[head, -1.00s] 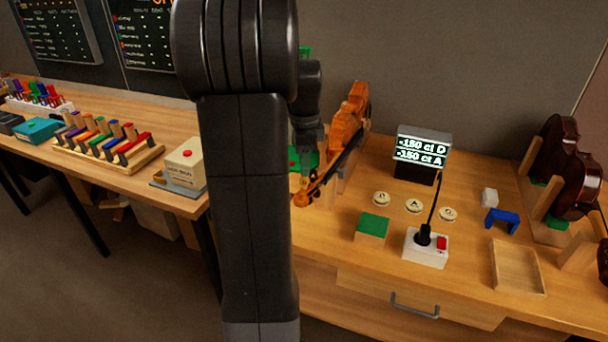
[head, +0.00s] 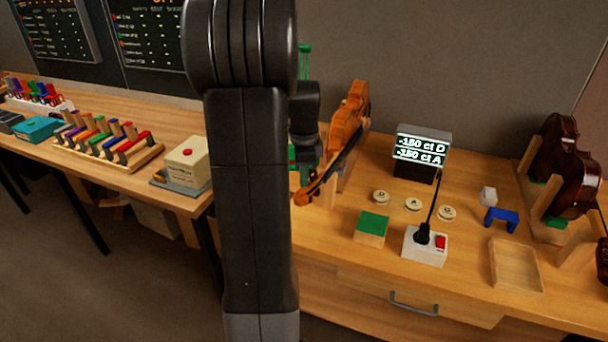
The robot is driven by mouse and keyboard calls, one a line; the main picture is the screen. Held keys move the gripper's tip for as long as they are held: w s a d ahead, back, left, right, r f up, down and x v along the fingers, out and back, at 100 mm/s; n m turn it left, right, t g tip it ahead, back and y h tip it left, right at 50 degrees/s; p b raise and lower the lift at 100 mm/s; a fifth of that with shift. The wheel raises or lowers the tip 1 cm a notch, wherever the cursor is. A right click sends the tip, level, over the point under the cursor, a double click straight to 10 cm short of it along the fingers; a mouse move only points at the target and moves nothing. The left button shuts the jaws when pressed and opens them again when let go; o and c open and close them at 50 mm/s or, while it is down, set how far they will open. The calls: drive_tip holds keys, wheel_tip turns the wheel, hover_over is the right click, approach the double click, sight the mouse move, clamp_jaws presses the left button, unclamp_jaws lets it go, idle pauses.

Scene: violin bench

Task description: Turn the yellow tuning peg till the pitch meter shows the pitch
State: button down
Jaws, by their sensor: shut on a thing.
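The violin (head: 345,138) stands tilted in a wooden holder, its scroll end (head: 304,195) pointing down toward the front left. My gripper (head: 307,158) is low at the peg end of its neck, partly behind my own dark arm. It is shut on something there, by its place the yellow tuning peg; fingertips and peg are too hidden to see. The pitch meter (head: 422,146) stands behind, lit with two lines, a D above an A. The D line looks like -150 ct; the first digit of the A line is hard to read.
Right of the violin are three round lettered discs (head: 413,204), a green-topped block (head: 372,227), a white box with a black stick and red button (head: 425,244), an empty wooden tray (head: 515,266) and a blue bridge-shaped piece (head: 501,219). Darker violins (head: 577,180) stand far right.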

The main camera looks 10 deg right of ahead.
drive_tip(key=shift+n, duration=0.3)
drive_tip(key=n, duration=0.3)
drive_tip(key=shift+n+p, duration=0.4)
drive_tip(key=shift+n, duration=1.6)
drive_tip(key=c, duration=1.5)
unclamp_jaws()
wheel_tip(320, 180, up, 14)
drive_tip(key=shift+f+b, duration=0.1)
drive_tip(key=shift+b, duration=0.35)
